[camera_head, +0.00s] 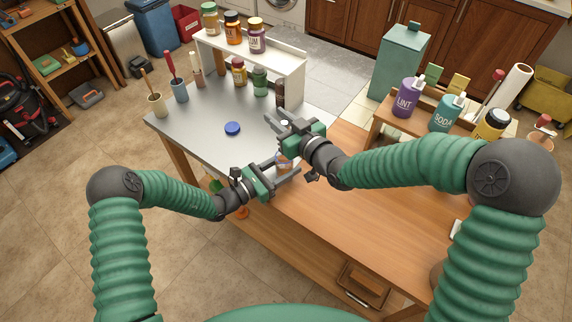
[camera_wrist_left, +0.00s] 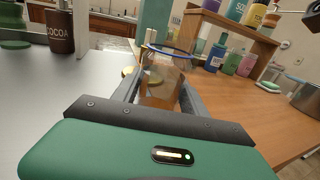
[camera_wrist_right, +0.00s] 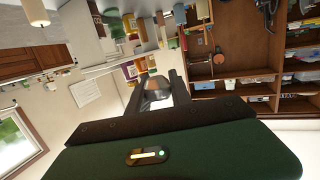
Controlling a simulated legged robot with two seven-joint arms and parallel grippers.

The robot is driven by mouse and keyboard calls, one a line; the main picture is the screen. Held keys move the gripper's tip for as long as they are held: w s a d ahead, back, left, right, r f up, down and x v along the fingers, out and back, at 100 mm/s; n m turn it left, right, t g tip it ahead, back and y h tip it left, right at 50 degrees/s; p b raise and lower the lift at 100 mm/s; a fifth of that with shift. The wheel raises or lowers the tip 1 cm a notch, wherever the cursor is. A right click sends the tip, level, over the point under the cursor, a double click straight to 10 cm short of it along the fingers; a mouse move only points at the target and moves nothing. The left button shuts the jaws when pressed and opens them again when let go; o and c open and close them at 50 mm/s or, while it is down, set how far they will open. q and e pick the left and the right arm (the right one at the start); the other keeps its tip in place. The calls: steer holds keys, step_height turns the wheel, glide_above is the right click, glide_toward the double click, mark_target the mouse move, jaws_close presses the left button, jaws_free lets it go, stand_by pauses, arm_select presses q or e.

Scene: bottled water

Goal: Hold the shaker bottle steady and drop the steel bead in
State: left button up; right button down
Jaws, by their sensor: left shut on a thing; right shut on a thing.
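The shaker bottle (camera_wrist_left: 160,88) is clear with a blue rim and brownish contents, and it stands between the fingers of my left gripper (camera_head: 284,172). Its open top faces up in the left wrist view, and only a small part of it shows in the head view. My left gripper is shut on its sides. My right gripper (camera_head: 272,122) is shut on a rounded grey piece, the steel bead (camera_wrist_right: 157,86), seen between its fingers in the right wrist view. The bead is hidden in the head view. The right fingertips are beyond the bottle and slightly left of it there.
A blue lid (camera_head: 232,128) lies on the grey tabletop (camera_head: 205,125). A cocoa canister (camera_wrist_left: 59,32) and several jars stand near the white shelf (camera_head: 295,62). Purple LINT (camera_head: 405,100) and teal SODA (camera_head: 444,115) bottles stand right. The wooden front area is clear.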

mark_target(279, 153)
steer(key=shift+f, duration=0.1)
